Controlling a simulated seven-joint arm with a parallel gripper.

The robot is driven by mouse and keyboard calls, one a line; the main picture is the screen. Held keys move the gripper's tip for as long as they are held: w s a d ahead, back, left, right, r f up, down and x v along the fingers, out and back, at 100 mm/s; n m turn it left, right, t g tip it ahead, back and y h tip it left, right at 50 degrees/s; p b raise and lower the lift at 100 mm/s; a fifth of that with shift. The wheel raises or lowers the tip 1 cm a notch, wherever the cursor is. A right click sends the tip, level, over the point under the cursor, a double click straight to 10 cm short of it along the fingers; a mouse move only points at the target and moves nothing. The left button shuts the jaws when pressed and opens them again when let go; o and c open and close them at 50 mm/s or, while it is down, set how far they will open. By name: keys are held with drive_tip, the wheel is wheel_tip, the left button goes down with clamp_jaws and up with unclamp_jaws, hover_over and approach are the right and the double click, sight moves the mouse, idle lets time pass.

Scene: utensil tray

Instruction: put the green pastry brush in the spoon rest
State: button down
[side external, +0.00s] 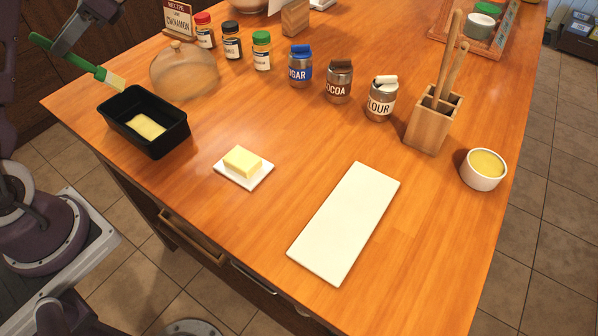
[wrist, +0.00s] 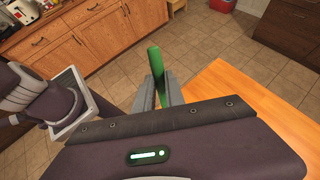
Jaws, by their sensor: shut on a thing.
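The green pastry brush (side external: 78,62) is at the upper left of the side view, with its pale bristles pointing down and right, near the far-left corner of a black loaf pan. My gripper (side external: 62,47) is shut on its green handle. In the wrist view, the handle (wrist: 155,60) stands up between the two fingers of my gripper (wrist: 160,88); the bristles are hidden there. I cannot pick out a sure spoon rest; a long flat white slab (side external: 345,222) lies bare at the front middle of the counter.
The black loaf pan (side external: 166,139) holds a yellow block. A butter dish (side external: 258,178), glass dome (side external: 184,72), spice jars, canisters (side external: 338,86), wooden utensil holder (side external: 431,125) and white ramekin (side external: 482,180) stand around. A wooden tray (side external: 507,45) is at the back right.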

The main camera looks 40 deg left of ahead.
drive_tip(key=w+d+m+t+y, duration=0.35)
drive_tip(key=w+m+t, duration=0.2)
drive_tip(key=w, duration=0.25)
drive_tip(key=w+d+m+t+y, duration=0.2)
drive_tip(key=w+d+m+t, duration=0.3)
drive_tip(key=w+m, duration=0.2)
drive_tip(key=w+d+m+t+h, duration=0.1)
drive_tip(key=w+d+m+t, duration=0.25)
drive_tip(key=d, duration=0.35)
drive_tip(key=w+d+m+t+h, duration=0.2)
drive_tip(key=w+d+m+t, duration=0.15)
drive_tip(key=d, duration=0.35)
drive_tip(key=s+d+r+m+t+h, duration=0.1)
drive_tip(key=d+r+m+t+h, duration=0.15)
drive_tip(key=d+m+h, duration=1.05)
drive_tip(key=s+d+m, duration=0.1)
drive_tip(key=s+d, duration=0.2)
drive_tip(key=d, duration=0.4)
drive_tip(key=s+d+m+h, duration=0.1)
drive_tip(key=s+d, duration=0.3)
drive_tip(key=d, duration=0.3)
drive_tip(key=s+d+m, duration=0.1)
drive_tip(key=s+d, duration=0.2)
drive_tip(key=d, duration=0.4)
wheel_tip(320, 180, down, 10)
drive_tip(key=shift+s+g, duration=0.3)
drive_tip(key=shift+s, duration=0.05)
